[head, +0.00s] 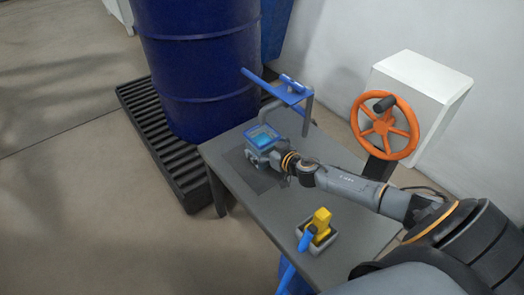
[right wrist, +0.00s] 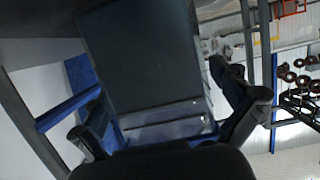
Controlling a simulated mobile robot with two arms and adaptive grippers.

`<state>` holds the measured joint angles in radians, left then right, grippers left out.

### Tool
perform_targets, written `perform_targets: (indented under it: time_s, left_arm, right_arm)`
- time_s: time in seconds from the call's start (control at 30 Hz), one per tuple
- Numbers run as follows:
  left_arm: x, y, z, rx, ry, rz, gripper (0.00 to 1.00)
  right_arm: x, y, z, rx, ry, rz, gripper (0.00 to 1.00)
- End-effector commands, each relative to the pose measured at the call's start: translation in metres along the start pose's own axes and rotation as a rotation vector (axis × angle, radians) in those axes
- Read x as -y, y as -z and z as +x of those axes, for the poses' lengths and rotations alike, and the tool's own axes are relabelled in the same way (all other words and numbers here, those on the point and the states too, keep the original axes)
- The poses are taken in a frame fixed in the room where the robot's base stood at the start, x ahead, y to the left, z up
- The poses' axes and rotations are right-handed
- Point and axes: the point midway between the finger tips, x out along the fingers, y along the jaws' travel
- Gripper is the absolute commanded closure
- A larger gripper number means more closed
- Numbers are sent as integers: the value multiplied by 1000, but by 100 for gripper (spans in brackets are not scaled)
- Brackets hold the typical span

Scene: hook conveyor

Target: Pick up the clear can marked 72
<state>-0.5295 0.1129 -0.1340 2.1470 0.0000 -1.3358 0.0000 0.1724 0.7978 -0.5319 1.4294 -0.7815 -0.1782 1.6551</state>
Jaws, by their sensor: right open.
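My right gripper (head: 258,158) is at the far part of the grey table, beside a small box-like thing with a bright blue top (head: 263,136). I cannot tell whether they touch. In the right wrist view the fingers of my right gripper (right wrist: 168,118) are spread wide, with a dark panel (right wrist: 145,55) and a clear, shiny strip (right wrist: 165,125) showing between them. No marking 72 is readable, so I cannot tell whether either of these is the clear can. My left gripper is not in view.
The grey table (head: 335,258) holds a small tray (head: 323,243) with a yellow object (head: 320,220). A blue bracket (head: 285,92) rises at the table's far end. A blue drum (head: 200,65) stands on a black slatted pallet (head: 150,115). An orange wheel (head: 365,135) is at right.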

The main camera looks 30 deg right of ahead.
Motion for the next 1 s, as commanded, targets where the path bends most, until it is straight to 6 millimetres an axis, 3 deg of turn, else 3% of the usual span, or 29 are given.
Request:
perform_targets:
  time_s: [0.27, 0.67, 1.0]
  left_arm:
    - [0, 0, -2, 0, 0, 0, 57]
    - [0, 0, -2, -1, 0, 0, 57]
    - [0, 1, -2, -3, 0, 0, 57]
  right_arm:
    - [0, 0, 3, 1, 0, 0, 0]
    - [0, 0, 2, 1, 0, 0, 82]
    - [-1, 4, 2, -3, -1, 0, 83]
